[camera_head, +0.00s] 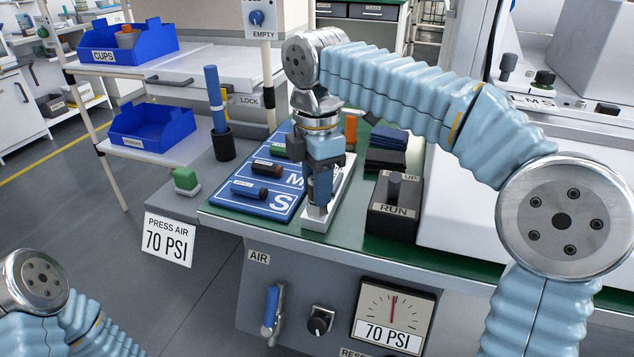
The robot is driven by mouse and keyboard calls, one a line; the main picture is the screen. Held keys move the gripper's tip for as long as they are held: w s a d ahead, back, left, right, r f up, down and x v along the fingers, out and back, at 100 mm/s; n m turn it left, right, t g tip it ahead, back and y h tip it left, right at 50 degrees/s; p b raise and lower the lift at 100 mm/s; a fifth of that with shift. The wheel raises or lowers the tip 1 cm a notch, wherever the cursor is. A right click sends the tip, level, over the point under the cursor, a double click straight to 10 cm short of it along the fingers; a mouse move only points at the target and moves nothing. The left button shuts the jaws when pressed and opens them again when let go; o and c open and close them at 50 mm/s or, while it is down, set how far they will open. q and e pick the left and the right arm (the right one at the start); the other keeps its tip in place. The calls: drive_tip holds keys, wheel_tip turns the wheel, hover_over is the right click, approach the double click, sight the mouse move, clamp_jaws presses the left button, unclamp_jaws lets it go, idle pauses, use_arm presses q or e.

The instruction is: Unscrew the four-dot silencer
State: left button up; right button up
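My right gripper (319,190) points straight down over a narrow white block (340,188) on the green-topped bench. A short blue-grey upright piece shows between or at its fingertips, low on the front end of the block. I cannot tell whether this is a silencer or part of the fingers, nor whether the fingers grip it. No four-dot mark can be read. My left gripper is out of view.
A black cup (224,146) with a blue tool stands left. Below the bench edge are an AIR lever (271,308), a knob and a 70 PSI gauge (393,318).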

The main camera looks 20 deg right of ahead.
drive_tip(key=shift+c, duration=1.1)
drive_tip(key=n, duration=0.8)
drive_tip(key=shift+n, duration=0.4)
drive_tip(key=n, duration=0.3)
drive_tip(key=o, duration=0.6)
drive_tip(key=m, duration=1.1)
drive_tip(key=shift+m, duration=0.4)
